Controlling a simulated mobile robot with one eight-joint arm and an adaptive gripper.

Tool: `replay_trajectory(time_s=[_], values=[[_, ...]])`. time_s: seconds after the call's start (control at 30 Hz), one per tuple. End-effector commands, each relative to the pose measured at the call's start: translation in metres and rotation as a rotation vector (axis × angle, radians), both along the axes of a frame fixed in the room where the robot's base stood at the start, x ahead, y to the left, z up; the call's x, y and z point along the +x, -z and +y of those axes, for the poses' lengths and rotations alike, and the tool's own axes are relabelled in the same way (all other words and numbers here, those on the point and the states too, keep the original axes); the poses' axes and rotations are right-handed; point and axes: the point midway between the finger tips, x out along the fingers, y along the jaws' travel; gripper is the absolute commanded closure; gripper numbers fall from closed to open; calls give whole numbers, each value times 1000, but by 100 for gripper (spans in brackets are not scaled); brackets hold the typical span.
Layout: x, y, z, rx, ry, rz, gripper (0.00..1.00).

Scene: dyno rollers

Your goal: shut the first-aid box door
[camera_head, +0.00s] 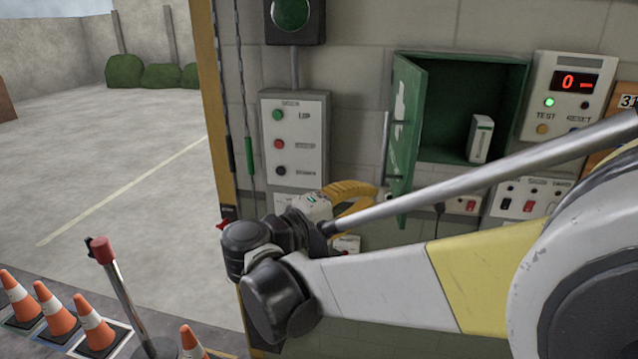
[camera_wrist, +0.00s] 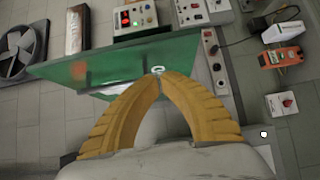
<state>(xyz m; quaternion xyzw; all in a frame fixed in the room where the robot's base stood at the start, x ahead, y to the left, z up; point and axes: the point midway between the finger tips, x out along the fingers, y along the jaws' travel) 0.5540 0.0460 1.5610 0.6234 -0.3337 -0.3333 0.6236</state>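The green first-aid box (camera_head: 465,75) is on the wall at upper right in the head view. Its green door (camera_head: 408,128) stands wide open, hinged at the left, jutting out from the wall. A pale vertical bar (camera_head: 386,150) shows along the door's outer side. My gripper (camera_head: 370,190) is low and left of the door, partly hidden by my arm. In the wrist view its yellow fingers (camera_wrist: 160,78) curve together with the tips meeting. A green panel (camera_wrist: 110,66), seemingly the door, is beyond them. Contact with it cannot be told.
A small white box (camera_head: 481,138) stands inside the cabinet. A button panel (camera_head: 295,138) is to the left, and a display unit (camera_head: 568,95) to the right. Switch boxes (camera_head: 525,198) sit below. Cones (camera_head: 95,325) and a post (camera_head: 118,285) stand at lower left.

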Motion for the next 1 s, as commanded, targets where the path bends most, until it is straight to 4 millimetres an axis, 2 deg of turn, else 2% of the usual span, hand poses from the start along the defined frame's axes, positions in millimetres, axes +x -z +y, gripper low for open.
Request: replay_trajectory(time_s=[0.1, 0.23, 0.4, 0.77, 1.0], values=[[-2, -2, -20, 0, 2, 0, 100], [-5, -1, -34, 0, 1, 0, 100], [-6, 0, -41, 1, 0, 1, 100], [-7, 0, -42, 1, -2, 1, 100], [-12, 0, -60, 1, -49, 1, 100]])
